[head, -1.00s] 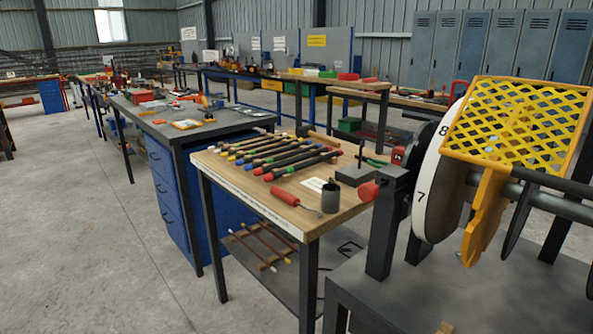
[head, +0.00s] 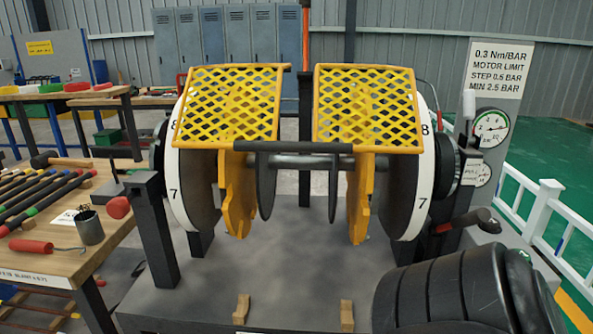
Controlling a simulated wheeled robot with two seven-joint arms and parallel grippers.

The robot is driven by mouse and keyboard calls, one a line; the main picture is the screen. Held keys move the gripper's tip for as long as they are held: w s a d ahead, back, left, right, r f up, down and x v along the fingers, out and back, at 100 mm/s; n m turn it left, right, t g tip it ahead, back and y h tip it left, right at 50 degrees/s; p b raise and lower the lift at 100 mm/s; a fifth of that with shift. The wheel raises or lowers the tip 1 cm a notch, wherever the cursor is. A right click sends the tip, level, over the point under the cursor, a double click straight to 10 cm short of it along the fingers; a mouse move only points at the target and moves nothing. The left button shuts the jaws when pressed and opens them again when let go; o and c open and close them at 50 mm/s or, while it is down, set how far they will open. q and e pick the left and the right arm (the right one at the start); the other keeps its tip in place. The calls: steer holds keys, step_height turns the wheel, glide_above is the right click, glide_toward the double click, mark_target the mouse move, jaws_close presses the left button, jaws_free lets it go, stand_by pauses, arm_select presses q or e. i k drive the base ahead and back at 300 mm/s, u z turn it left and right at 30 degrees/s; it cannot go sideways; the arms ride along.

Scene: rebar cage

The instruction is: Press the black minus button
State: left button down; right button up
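No black minus button can be made out in the head view. A grey panel (head: 517,200) stands on the right side of the machine. It carries a round gauge (head: 491,127) and a smaller gauge (head: 481,174) below it. A black handle (head: 468,221) with a red band sticks out in front of the panel. A large dark ribbed shape, likely my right arm, fills the lower right and hides the lower part of the panel. Neither of my grippers shows.
Two yellow mesh guards (head: 228,105) sit over numbered discs (head: 192,188) on a grey machine table (head: 275,275). A wooden bench (head: 100,245) with rods and tools stands left. A sign (head: 500,68) is above the panel. A white railing (head: 565,235) is at right.

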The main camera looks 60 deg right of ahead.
mark_target(493, 224)
steer(key=z, duration=0.25)
steer(key=k, duration=1.05)
steer(key=z, duration=1.4)
steer(key=i, duration=0.5)
steer(key=z, duration=0.05)
